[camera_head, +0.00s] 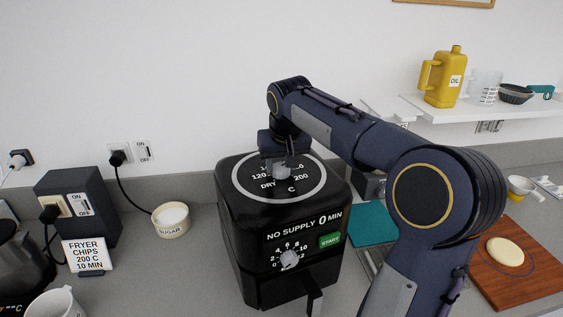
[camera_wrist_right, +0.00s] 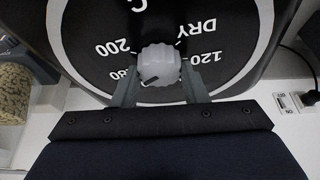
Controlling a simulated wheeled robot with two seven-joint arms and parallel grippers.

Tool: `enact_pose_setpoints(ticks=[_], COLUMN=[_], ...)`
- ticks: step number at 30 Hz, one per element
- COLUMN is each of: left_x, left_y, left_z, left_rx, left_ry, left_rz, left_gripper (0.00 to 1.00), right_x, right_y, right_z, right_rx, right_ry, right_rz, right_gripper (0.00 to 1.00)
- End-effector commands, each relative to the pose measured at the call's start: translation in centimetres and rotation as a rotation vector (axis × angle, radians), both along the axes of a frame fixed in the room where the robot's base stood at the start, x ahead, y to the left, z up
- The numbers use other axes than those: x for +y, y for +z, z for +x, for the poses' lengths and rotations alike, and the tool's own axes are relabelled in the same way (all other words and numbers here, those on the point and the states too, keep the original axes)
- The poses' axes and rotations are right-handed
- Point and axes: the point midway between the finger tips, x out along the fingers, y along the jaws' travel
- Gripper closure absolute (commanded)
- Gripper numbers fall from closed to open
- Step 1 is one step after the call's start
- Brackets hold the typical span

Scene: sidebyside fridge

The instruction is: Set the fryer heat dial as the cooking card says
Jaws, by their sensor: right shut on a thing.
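The black fryer (camera_head: 240,240) stands on the counter with a round heat scale on top, marked 120, 200, DRY and C. My right gripper (camera_head: 280,170) points down at the grey heat dial (camera_wrist_right: 160,63) and is shut on it, one finger on each side. In the right wrist view the dial's dark mark is at its lower left, toward the partly hidden 180; the 200 is just above that. The cooking card (camera_head: 88,254) reads FRYER CHIPS 200 C 10 MIN. My left gripper is out of view.
The fryer front shows NO SUPPLY 0 MIN, a timer dial (camera_head: 289,260) and a green START button (camera_head: 330,240). A dark socket box (camera_head: 90,205) with an ON/OFF switch and a sugar bowl (camera_head: 171,220) stand left. A wooden board (camera_head: 515,277) lies right.

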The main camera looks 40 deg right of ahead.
Motion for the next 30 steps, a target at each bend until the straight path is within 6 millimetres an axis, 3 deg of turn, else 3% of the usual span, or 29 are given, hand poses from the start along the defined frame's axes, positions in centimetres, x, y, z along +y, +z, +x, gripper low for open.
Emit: enact_pose_setpoints(ticks=[30], left_x=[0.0], left_y=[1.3], left_z=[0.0], left_rx=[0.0], left_ry=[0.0], left_rz=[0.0], left_gripper=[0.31], right_x=[0.3], right_y=[0.1], right_z=[0.4], right_rx=[0.0], right_ry=[-0.911], right_rz=[0.0], right_gripper=[0.83])
